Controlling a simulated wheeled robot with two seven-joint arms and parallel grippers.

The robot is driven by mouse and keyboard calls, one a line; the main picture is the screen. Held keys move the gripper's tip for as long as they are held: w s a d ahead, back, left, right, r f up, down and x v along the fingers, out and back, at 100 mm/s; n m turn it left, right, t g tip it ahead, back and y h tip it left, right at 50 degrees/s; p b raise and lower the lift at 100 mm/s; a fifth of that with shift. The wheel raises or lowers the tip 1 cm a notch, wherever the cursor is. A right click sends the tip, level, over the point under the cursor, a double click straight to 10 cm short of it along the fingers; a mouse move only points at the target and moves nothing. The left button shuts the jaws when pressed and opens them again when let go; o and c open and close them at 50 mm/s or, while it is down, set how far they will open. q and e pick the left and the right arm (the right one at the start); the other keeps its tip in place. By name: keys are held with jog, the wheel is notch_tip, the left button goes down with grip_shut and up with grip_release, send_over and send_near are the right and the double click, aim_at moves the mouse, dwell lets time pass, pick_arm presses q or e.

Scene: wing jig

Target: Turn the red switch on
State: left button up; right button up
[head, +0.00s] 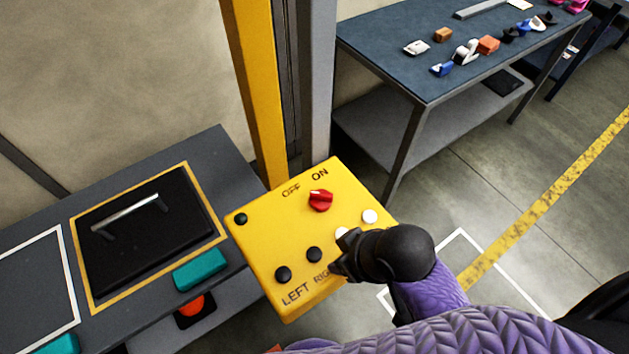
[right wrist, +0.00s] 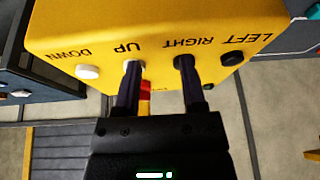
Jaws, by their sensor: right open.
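The red switch (head: 320,200) is a round knob on the upper part of the yellow control box (head: 270,228), below the OFF and ON labels. I cannot tell for certain which label it points at. My right gripper (head: 343,256) is over the lower right part of the box, below the switch and apart from it in the head view. In the right wrist view the open fingers (right wrist: 159,68) are over the UP and RIGHT button area. Part of the red switch (right wrist: 145,88) shows between them. My left gripper is not in view.
The box also has black buttons (head: 283,274), a white button (head: 370,216) and a dark green one (head: 240,219). A yellow post (head: 256,90) stands behind it. A grey bench with a black handled panel (head: 150,230) is left. A blue table (head: 400,75) with small objects stands behind right.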

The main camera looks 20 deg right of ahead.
aim_at(322, 193)
jog(key=w+r+n, duration=0.1)
jog(key=w+n, duration=0.1)
jog(key=w+a+r+n+y, duration=0.1)
jog(key=w+n, duration=0.1)
jog(key=w+a+r+n+y, duration=0.1)
jog(key=w+n, duration=0.1)
jog(key=shift+w+a+r+g, duration=0.2)
jog(key=shift+w+r+g, duration=0.2)
jog(key=w+d+r+n+g, duration=0.1)
jog(key=w+d+r+n, duration=0.1)
jog(key=w+d+r, duration=0.35)
jog(key=x, duration=0.6)
jog(key=s+b+x, duration=0.1)
jog(key=x, duration=0.3)
jog(key=shift+d+f, duration=0.1)
jog(key=shift+d, duration=0.1)
jog(key=shift+c, duration=0.3)
grip_shut()
